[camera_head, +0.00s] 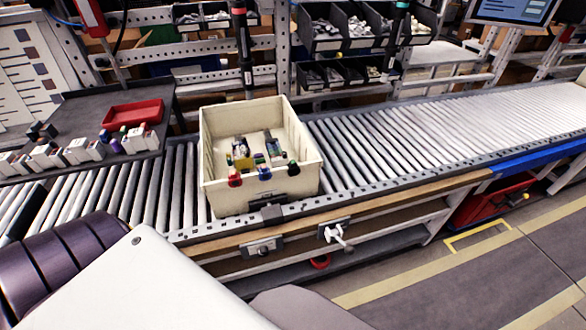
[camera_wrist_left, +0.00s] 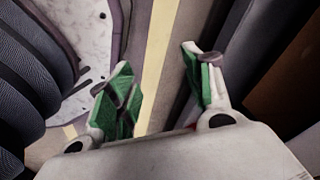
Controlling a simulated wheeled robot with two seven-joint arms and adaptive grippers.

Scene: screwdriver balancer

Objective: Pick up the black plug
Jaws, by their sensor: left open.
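A cream bin (camera_head: 222,197) stands on the roller conveyor. Small parts lie inside it, including a yellow part (camera_head: 243,163) and some dark pieces too small to tell apart. A red plug (camera_head: 235,180), a blue plug (camera_head: 265,173) and a dark plug with some green (camera_head: 293,168) show along the bin's near wall. I cannot tell for sure which piece is the black plug. My left gripper (camera_wrist_left: 160,72) is open and empty in the left wrist view, with its green-padded fingers apart above the floor. No bin or plug shows there. My right gripper is not in view.
A dark side table (camera_head: 84,106) at the left holds a red tray (camera_head: 132,114) and several small boxes. A dark screwdriver (camera_head: 243,45) hangs behind the bin. The conveyor (camera_head: 430,125) is clear to the right of the bin.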

